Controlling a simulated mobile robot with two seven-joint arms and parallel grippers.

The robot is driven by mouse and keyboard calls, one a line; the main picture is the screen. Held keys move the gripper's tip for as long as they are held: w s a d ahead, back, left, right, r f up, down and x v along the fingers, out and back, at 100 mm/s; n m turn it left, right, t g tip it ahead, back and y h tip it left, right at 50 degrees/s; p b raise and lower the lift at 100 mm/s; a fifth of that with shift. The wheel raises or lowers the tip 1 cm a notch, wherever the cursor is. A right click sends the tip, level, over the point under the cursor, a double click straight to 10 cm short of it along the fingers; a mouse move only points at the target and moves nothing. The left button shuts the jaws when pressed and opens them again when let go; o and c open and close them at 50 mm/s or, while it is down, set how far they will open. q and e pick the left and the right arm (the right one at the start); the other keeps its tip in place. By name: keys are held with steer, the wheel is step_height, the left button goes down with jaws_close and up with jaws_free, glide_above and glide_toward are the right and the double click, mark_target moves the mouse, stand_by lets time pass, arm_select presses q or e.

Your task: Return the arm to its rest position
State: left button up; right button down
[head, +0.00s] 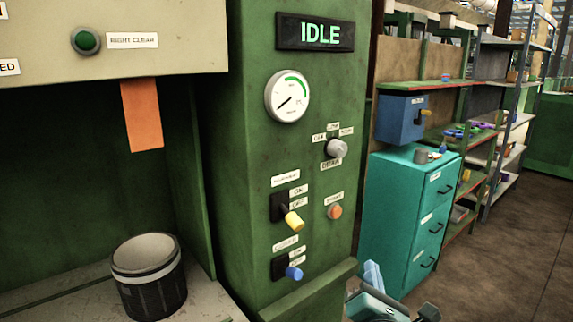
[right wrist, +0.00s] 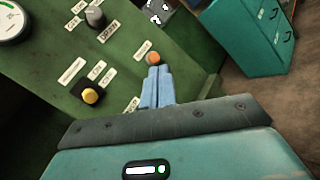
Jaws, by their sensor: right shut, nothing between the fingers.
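My right gripper (head: 372,270) shows at the bottom of the head view, right of the green control panel (head: 252,110) and in front of the teal drawer cabinet. In the right wrist view its pale blue fingers (right wrist: 159,72) are together with nothing between them. Their tips appear just below the round orange button (right wrist: 153,58) in that picture; whether they touch the panel cannot be told. The same orange button (head: 335,212) is uncovered in the head view, with the gripper apart from it, lower and to the right. My left gripper is not in view.
The panel carries an IDLE display (head: 315,33), a gauge (head: 287,96), a grey knob (head: 337,148), a yellow-tipped switch (head: 293,220) and a blue-tipped switch (head: 293,272). A black ribbed container (head: 150,290) stands at lower left. The teal cabinet (head: 395,210) and shelves (head: 505,125) are at right, beside open floor.

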steer(key=s+a+f+m+g+y, duration=0.1)
steer(key=s+f+m+g+y, duration=0.1)
steer(key=s+f+m, duration=0.35)
steer(key=s+f+m+g+y, duration=0.1)
steer(key=s+f+m+g, duration=0.15)
steer(key=f, duration=0.65)
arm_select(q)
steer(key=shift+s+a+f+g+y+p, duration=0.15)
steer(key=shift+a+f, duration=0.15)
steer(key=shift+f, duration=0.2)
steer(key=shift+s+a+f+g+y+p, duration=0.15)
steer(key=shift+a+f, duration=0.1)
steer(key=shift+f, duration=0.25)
arm_select(e)
steer(key=s+f+m+g+y, duration=0.1)
steer(key=s+f+m+g, duration=0.1)
steer(key=s+f+m, duration=0.3)
steer(key=s+a+f+m+g+y, duration=0.1)
steer(key=s+f+m, duration=0.4)
steer(key=s+m, duration=0.5)
steer(key=shift+s+m+g+y, duration=0.25)
steer(key=shift+m+g+y, duration=0.15)
steer(key=shift+m+g, duration=0.25)
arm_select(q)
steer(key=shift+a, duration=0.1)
arm_select(e)
steer(key=shift+a, duration=0.2)
